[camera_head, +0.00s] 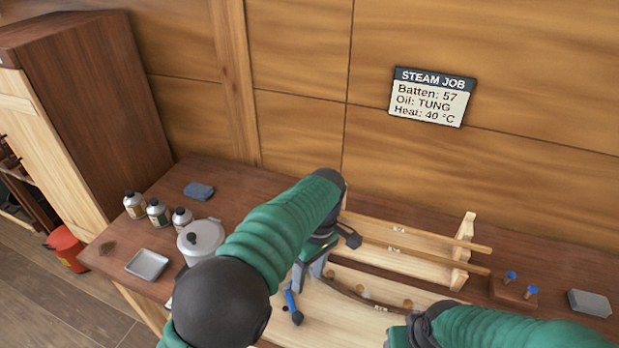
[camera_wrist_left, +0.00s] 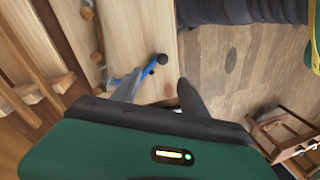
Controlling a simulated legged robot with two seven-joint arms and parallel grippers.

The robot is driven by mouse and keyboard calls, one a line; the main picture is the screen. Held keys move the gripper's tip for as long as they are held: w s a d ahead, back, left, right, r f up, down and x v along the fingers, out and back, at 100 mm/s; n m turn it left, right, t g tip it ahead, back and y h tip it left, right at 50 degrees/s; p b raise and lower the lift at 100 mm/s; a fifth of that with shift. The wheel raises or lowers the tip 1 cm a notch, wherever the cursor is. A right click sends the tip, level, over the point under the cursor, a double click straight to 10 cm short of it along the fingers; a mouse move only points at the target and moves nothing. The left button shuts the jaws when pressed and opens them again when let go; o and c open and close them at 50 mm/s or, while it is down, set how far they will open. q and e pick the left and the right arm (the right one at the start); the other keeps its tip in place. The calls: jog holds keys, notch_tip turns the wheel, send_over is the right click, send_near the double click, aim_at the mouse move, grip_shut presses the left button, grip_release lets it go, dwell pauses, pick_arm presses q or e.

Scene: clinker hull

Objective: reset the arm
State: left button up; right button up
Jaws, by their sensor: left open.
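My left arm (camera_head: 275,230) comes in from the left and reaches over the workbench. Its gripper (camera_head: 310,272) points down above the pale board, fingers apart and empty. In the left wrist view the two fingers (camera_wrist_left: 157,92) are well apart. A blue tool with black ends (camera_head: 291,306) is on the pale board just below the gripper. In the wrist view the blue tool (camera_wrist_left: 143,72) is close to the left finger, partly behind it; I cannot tell if they touch. My right arm (camera_head: 510,328) shows at the lower right, its gripper out of view.
A wooden rack (camera_head: 420,250) holds battens behind the gripper. A curved dark strip (camera_head: 352,294) lies nearby. Several bottles (camera_head: 158,212), a lidded pot (camera_head: 201,238) and a grey tray (camera_head: 147,264) stand left. Blue-topped pegs (camera_head: 510,276) and a grey block (camera_head: 589,303) are right. A "STEAM JOB" sign (camera_head: 431,97) hangs behind.

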pick_arm(q)
jog(key=s+a+f+m+t, duration=0.2)
jog(key=s+a+m, duration=0.2)
jog(key=s+a, duration=0.3)
jog(key=s+a+f+m+t+h, duration=0.1)
jog(key=s+a+m, duration=0.4)
jog(key=a, duration=0.7)
jog(key=shift+s+a+f+t, duration=0.35)
jog(key=shift+s+f+t, duration=0.25)
jog(key=shift+s+f, duration=0.65)
jog(key=shift+s+d+r, duration=0.1)
jog(key=shift+d+r, duration=0.05)
jog(key=shift+d, duration=0.15)
